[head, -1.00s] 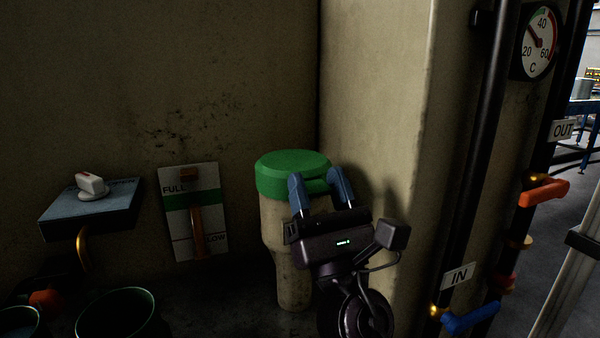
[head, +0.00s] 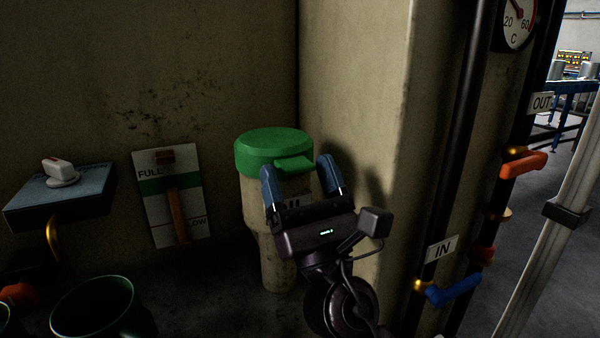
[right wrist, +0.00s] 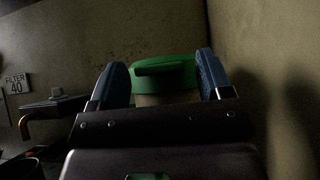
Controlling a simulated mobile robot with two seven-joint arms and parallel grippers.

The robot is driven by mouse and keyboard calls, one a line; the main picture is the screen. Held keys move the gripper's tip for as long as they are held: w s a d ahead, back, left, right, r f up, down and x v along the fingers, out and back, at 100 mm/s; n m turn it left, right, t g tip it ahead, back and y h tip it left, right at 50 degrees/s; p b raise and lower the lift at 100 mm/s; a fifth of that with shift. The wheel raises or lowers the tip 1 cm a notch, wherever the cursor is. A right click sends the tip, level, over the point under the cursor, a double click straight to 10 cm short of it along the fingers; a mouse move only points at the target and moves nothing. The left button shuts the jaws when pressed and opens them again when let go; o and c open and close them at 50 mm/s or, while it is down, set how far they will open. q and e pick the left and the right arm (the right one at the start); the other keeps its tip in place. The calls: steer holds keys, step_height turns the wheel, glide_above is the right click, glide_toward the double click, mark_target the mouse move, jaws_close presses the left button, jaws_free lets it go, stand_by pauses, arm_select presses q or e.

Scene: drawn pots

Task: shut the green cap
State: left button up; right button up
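The green cap (head: 272,150) sits on top of a beige filler neck (head: 265,240) in the corner of the walls. It looks level, with a tab at its front; I cannot tell if it is fully seated. My right gripper (head: 299,174) is open in front of the cap, its blue fingers spread and nothing between them. In the right wrist view the cap (right wrist: 165,72) shows beyond and between the two fingertips (right wrist: 161,75). The gripper hides part of the neck. My left gripper is not in view.
A level board marked FULL and LOW (head: 172,195) and a blue-grey box with a white knob (head: 60,196) are at left. Green pots (head: 95,308) stand below. Pipes with an orange handle (head: 523,165) and a blue handle (head: 452,291) are at right.

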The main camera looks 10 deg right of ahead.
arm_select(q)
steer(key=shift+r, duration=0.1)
arm_select(e)
steer(key=shift+s+r, duration=0.1)
steer(key=shift+r, duration=0.15)
steer(key=shift+s+d+f, duration=0.1)
steer(key=shift+s+f, duration=0.15)
steer(key=shift+f, duration=0.2)
arm_select(q)
steer(key=b, duration=0.1)
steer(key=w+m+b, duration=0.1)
steer(key=b, duration=0.1)
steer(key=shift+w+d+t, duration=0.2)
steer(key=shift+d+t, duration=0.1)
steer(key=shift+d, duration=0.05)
arm_select(e)
steer(key=v, duration=0.6)
steer(key=shift+s, duration=0.25)
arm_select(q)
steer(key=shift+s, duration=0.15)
arm_select(e)
steer(key=shift+f, duration=0.15)
